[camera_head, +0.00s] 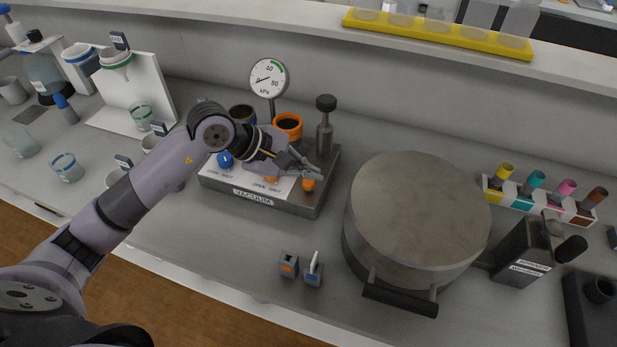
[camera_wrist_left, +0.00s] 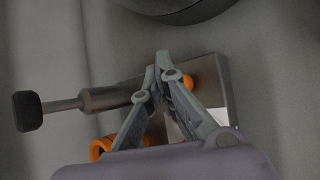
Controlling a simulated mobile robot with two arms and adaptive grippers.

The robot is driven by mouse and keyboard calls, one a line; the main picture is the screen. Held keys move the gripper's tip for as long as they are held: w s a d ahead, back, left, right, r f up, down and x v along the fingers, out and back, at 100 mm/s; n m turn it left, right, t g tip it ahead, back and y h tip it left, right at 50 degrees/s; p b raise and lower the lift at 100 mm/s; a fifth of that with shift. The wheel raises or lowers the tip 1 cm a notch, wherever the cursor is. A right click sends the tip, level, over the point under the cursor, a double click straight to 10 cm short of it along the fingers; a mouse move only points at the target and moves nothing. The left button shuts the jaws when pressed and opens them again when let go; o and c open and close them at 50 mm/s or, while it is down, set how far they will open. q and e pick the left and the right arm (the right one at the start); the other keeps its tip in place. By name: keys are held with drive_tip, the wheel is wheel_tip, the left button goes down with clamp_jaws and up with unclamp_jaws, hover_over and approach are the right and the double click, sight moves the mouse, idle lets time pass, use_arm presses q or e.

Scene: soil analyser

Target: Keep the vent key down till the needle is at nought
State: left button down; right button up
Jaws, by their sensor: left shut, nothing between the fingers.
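The vacuum block (camera_head: 235,197) is a grey base with a white top plate, lettered VACUUM in front. On it are a blue knob (camera_head: 225,159) at left and an orange knob (camera_head: 308,184) at right; I cannot read which is the vent key. The round kPa gauge (camera_head: 268,78) stands behind, its dark needle pointing left, close to the 0 mark. My left gripper (camera_head: 318,171) is shut and empty, its tips just above or beside the orange knob, which also shows in the left wrist view (camera_wrist_left: 188,81). I cannot tell whether they touch. My right gripper is out of view.
A dark-topped plunger (camera_head: 325,125) and an orange-rimmed cup (camera_head: 288,125) stand at the block's back. A large lidded metal vessel (camera_head: 420,210) stands close on the right. Two small grey holders (camera_head: 289,265) sit in front. The bench between block and front edge is mostly clear.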

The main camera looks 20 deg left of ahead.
sight(308, 183)
use_arm(q)
drive_tip(key=shift+r, duration=0.3)
drive_tip(key=shift+r+p, duration=1.15)
drive_tip(key=shift+r, duration=1.3)
